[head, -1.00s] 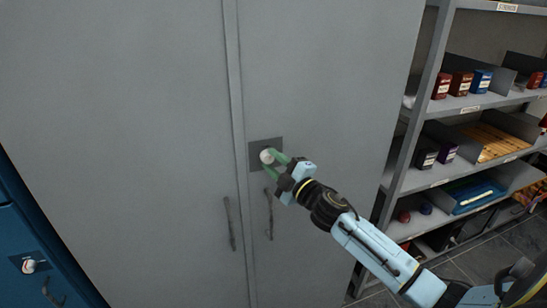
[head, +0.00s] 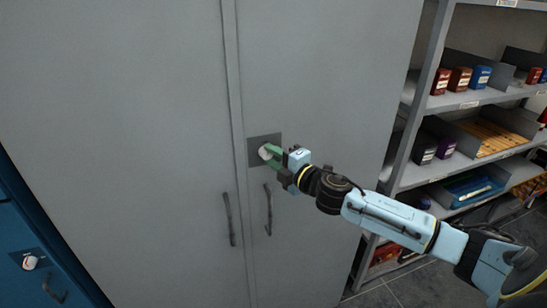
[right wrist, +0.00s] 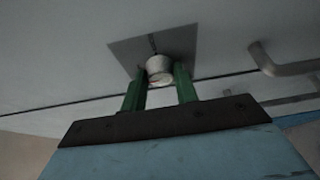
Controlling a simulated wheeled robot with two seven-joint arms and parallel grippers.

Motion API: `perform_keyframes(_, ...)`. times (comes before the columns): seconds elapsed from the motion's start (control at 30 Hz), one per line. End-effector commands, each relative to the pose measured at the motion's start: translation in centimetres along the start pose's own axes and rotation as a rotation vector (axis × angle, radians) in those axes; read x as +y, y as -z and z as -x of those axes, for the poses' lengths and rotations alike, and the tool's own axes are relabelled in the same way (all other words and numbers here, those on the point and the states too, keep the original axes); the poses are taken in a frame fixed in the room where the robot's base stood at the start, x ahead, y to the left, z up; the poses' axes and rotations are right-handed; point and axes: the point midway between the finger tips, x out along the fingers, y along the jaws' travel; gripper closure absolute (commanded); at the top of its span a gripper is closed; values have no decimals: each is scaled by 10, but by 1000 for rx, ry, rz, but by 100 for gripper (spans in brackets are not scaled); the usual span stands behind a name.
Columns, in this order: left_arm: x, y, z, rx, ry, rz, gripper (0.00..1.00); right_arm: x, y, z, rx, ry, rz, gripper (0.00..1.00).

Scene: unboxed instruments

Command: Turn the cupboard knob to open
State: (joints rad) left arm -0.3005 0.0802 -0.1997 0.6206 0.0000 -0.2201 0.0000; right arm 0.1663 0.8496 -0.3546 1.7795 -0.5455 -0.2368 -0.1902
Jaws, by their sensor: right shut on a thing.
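The grey cupboard (head: 330,80) has two tall doors that meet at a vertical seam, and both look closed. A white round knob (head: 265,152) sits on a dark square plate (head: 257,142) on the right door. My right gripper (head: 270,154) is shut on the knob, with one green finger on each side of it. In the right wrist view the knob (right wrist: 159,69) shows between the green fingers, in front of the dark plate (right wrist: 186,42). My left gripper is in neither view.
Two dark bar handles, left (head: 229,219) and right (head: 268,209), hang below the knob. A shelf rack (head: 465,100) with boxes and trays stands at right. A blue cabinet (head: 25,240) with its own knob (head: 30,262) is at lower left.

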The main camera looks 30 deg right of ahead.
Motion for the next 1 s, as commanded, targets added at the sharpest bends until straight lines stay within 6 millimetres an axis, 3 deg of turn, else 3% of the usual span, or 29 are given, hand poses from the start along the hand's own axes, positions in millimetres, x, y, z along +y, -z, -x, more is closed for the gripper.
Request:
perform_keyframes(0.23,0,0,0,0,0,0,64,0,0,0,0,0,3,93)
perform_keyframes(0.27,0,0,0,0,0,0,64,0,0,0,0,0,3,68)
perform_keyframes(0.4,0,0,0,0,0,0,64,0,0,0,0,0,2,50)
perform_keyframes(0.77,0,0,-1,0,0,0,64,-1,0,3,0,0,1,49)
perform_keyframes(1.0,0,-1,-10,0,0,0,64,-3,0,29,1,2,2,49)
